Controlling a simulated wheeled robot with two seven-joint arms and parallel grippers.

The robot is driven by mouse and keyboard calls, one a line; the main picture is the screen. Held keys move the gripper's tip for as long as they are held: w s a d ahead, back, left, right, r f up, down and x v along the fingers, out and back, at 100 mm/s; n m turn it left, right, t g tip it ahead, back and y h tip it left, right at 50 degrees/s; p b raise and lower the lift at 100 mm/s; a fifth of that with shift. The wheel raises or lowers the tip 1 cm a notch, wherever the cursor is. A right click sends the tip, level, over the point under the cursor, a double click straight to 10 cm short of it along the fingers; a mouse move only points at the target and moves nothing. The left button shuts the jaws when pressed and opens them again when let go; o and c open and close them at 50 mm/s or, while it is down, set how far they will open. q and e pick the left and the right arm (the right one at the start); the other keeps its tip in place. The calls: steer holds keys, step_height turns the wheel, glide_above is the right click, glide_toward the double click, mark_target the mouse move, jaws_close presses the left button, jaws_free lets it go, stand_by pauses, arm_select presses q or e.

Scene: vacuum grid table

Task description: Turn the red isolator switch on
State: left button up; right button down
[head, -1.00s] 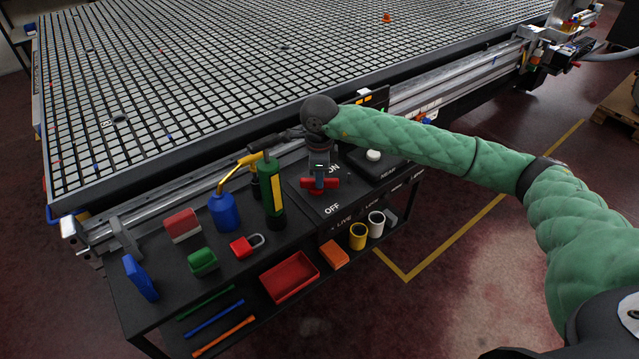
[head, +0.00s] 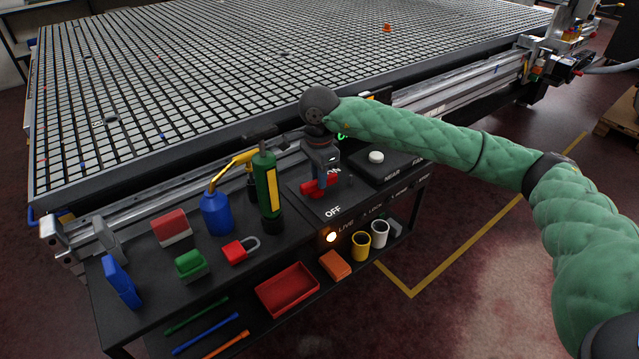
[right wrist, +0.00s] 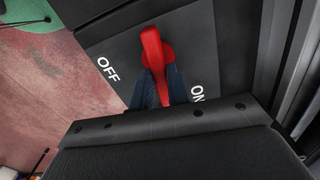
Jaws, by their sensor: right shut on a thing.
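The red isolator switch (head: 309,189) sits on a dark panel with OFF printed at its near side and ON at its far side. My right gripper (head: 318,178) is over it from above, shut on its red handle. The right wrist view shows the red handle (right wrist: 153,50) with the blue-grey fingers of my right gripper (right wrist: 160,88) around its lower part. There, OFF is left of the handle and ON is at its lower right. The gripper partly hides the switch in the head view. My left gripper is not in view.
A lamp (head: 332,237) beside the word LIVE glows. A green-and-yellow cylinder (head: 267,192), a blue bottle (head: 216,213) and a red padlock (head: 239,250) stand left of the switch. A white button (head: 376,157) is to its right. The grid table (head: 200,110) lies behind.

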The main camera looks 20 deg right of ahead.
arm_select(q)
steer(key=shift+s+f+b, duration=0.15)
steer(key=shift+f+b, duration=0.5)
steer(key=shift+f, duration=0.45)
arm_select(e)
steer(key=shift+n, duration=0.7)
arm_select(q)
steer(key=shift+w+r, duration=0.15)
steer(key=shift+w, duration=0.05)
arm_select(e)
steer(key=c, duration=1.4)
jaws_free()
steer(key=shift+o, duration=0.2)
steer(key=shift+r, duration=0.15)
step_height(320, 180, up, 8)
steer(key=shift+f, duration=0.25)
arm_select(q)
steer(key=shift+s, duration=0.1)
